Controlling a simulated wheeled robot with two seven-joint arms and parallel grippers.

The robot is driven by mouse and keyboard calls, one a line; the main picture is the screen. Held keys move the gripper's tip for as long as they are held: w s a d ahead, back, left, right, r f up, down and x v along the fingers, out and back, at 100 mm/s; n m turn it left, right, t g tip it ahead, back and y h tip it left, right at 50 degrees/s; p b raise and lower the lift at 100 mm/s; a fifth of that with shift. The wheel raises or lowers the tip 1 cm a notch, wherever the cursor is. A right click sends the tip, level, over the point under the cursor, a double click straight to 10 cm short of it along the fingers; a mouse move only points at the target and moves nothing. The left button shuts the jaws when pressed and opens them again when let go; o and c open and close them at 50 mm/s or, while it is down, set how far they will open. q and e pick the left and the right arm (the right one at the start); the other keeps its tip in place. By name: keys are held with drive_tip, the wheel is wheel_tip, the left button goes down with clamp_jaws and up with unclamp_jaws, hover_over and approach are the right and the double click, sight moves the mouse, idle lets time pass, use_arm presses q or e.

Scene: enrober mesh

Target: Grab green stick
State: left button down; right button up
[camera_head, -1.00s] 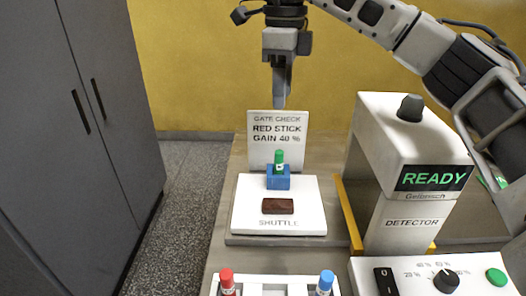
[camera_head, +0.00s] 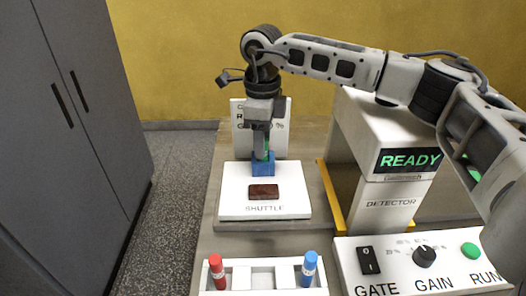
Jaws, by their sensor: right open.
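The green stick (camera_head: 266,155) stands upright in a blue block (camera_head: 262,168) on the white shuttle plate (camera_head: 235,203). My right gripper (camera_head: 262,148) points straight down at the stick, with its fingers around or just in front of it; which of these I cannot tell. The gripper is open. It hides most of the stick. My left gripper is not in view.
A brown bar (camera_head: 263,193) lies on the shuttle in front of the block. A white rack (camera_head: 262,277) holds a red stick (camera_head: 217,271) and a blue stick (camera_head: 309,268). The detector (camera_head: 385,190) stands at the right, showing READY. A sign (camera_head: 281,135) stands behind the gripper.

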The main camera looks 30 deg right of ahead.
drive_tip(key=shift+f, duration=0.9)
clamp_jaws()
drive_tip(key=shift+r, duration=0.1)
